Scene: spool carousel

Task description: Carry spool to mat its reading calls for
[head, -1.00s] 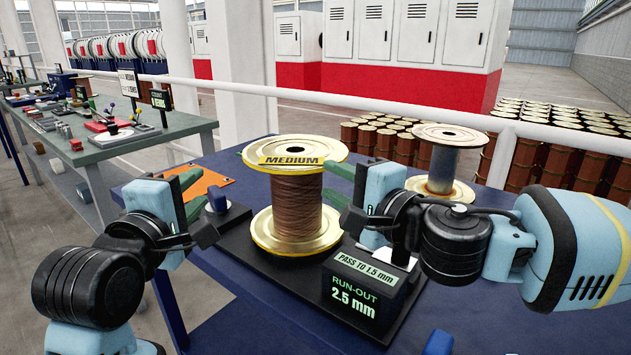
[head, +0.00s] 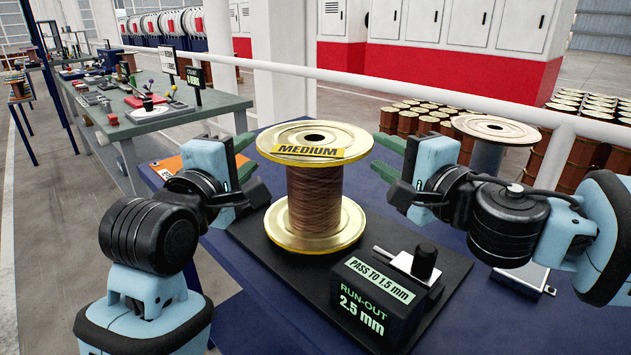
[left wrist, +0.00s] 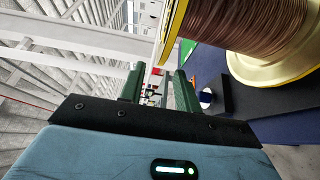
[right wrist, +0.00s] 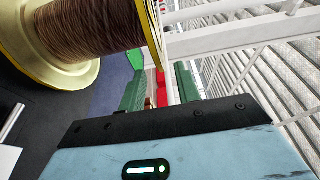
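A copper-wound spool (head: 315,195) with gold flanges and a yellow MEDIUM tag stands upright on a black board (head: 290,268). A readout box (head: 372,297) in front of it shows PASS TO 1.5 mm and RUN-OUT 2.5 mm. An orange mat (head: 168,166) lies behind my left arm, mostly hidden. My left gripper (head: 243,150) is beside the spool's left, near its top flange. My right gripper (head: 387,158) is beside its right. Both wrist views show parted green fingers, left (left wrist: 158,90) and right (right wrist: 160,88), with no spool between them. Whether either finger touches the flange is unclear.
A silver slide with a black knob (head: 425,262) stands by the readout. A second, grey spool (head: 488,145) stands behind my right gripper. A rail (head: 440,95) runs behind the blue table. A grey-green bench (head: 170,120) with clutter is at the left.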

